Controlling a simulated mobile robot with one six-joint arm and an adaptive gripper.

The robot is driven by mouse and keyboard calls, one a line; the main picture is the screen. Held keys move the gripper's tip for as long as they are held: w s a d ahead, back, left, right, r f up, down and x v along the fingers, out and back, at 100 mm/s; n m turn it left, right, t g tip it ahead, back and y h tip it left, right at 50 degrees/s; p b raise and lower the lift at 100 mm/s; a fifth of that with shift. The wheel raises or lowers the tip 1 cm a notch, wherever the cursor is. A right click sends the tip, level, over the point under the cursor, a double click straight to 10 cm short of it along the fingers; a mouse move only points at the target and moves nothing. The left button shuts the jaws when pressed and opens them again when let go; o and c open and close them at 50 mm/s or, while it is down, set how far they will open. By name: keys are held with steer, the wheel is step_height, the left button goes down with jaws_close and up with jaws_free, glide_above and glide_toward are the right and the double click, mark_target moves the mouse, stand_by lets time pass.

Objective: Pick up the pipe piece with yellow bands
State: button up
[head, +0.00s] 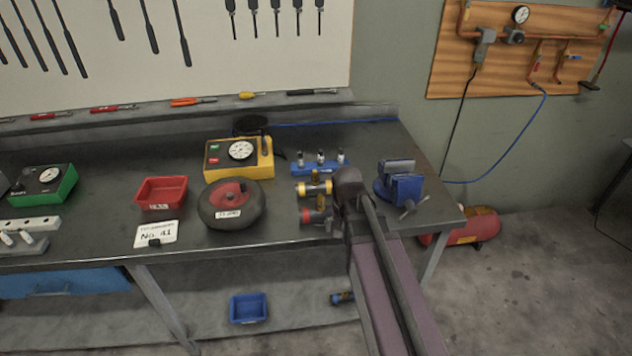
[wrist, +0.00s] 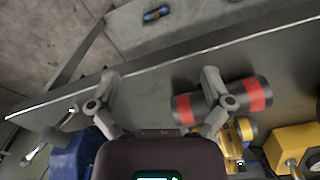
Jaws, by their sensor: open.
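The pipe piece with yellow bands (head: 314,189) lies on the workbench, just left of my gripper (head: 347,190) in the head view; its right end is partly covered by the gripper. In the wrist view the yellow-banded piece (wrist: 240,130) is at the lower right, partly hidden behind the right finger. A similar pipe piece with red bands (head: 311,216) lies nearer the bench's front edge. In the wrist view the right finger crosses in front of the red-banded piece (wrist: 257,94); contact cannot be told.
A blue vise (head: 404,188) stands right of my gripper. A wheel (head: 231,204), yellow gauge box (head: 240,158), red bin (head: 162,192) and blue rack (head: 320,168) stand left or behind. A blue bin (head: 248,308) and blue-banded pipe (head: 342,298) are on the lower shelf.

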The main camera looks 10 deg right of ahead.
mark_target(328, 182)
steer(key=w+r+m+p, duration=0.2)
steer(key=w, duration=0.1)
steer(key=w+r+m+p, duration=0.1)
steer(key=w+r+p, duration=0.1)
steer(key=w+r, duration=0.1)
steer(key=w+r+m+p, duration=0.2)
steer(key=w+r+p, duration=0.1)
steer(key=w, duration=0.1)
steer(key=shift+w+a+r+m, duration=0.1)
steer(key=shift+a+r+m, duration=0.05)
steer(key=shift+m, duration=0.15)
steer(key=w+r+m+p, duration=0.1)
steer(key=w+m, duration=0.7)
steer(key=w, duration=0.4)
steer(key=shift+a+r+m, duration=0.3)
steer(key=shift+w+d+f, duration=0.1)
step_height(328, 182, down, 8)
steer(key=b, duration=0.8)
steer(key=shift+f, duration=0.25)
steer(key=shift+w+f+b, duration=0.1)
steer(key=shift+f+b, duration=2.5)
steer(key=shift+b, duration=0.05)
steer(key=shift+c, duration=0.2)
